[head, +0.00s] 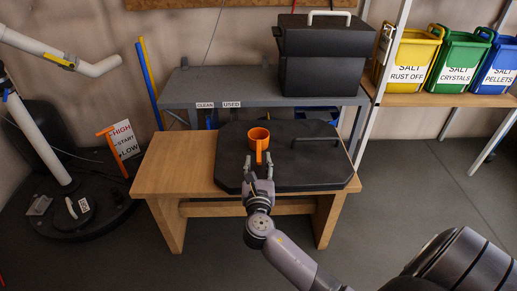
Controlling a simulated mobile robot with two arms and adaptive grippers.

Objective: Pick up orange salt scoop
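The orange scoop (259,136) stands on the black octagonal lid on the wooden table, cup opening facing up. Its handle points toward me. My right gripper (259,174) is just in front of the scoop, with its fingers apart on either side of the handle's near end. I cannot tell whether the fingers touch the handle. My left gripper is not in the head view.
The black lid (225,165) has a dark handle (316,141) right of the scoop. A grey shelf behind holds a black box (322,60). Yellow, green and blue salt bins (409,55) stand at right. A black tank with white pipes and an orange valve handle (111,146) is at left.

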